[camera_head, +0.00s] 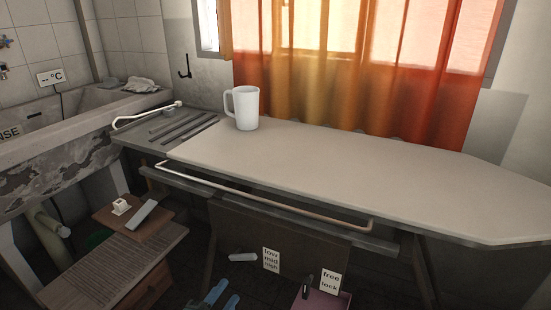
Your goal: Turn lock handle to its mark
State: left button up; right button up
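A small dark lock handle (307,287) stands at the bottom of the view, beside a white label (330,283) reading "free" above "lock". The handle is upright or slightly tilted; its exact angle against the words is too small to tell. It sits at the edge of a pinkish panel or box (324,304). My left gripper (229,290) shows as two blue fingers at the bottom edge, spread apart and empty. It is left of the lock handle and not touching it. My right gripper is not in view.
A pale lever (243,257) lies beside a "low mid high" label (271,260). Above is an ironing board (360,170) with a white mug (243,108) and a front rail (270,195). A wooden step stool (115,265) and concrete washtub (60,160) are left.

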aim_at(306, 284)
jog(key=k+j, duration=0.25)
jog(key=k, duration=0.2)
jog(key=k+j, duration=0.25)
jog(key=k, duration=0.25)
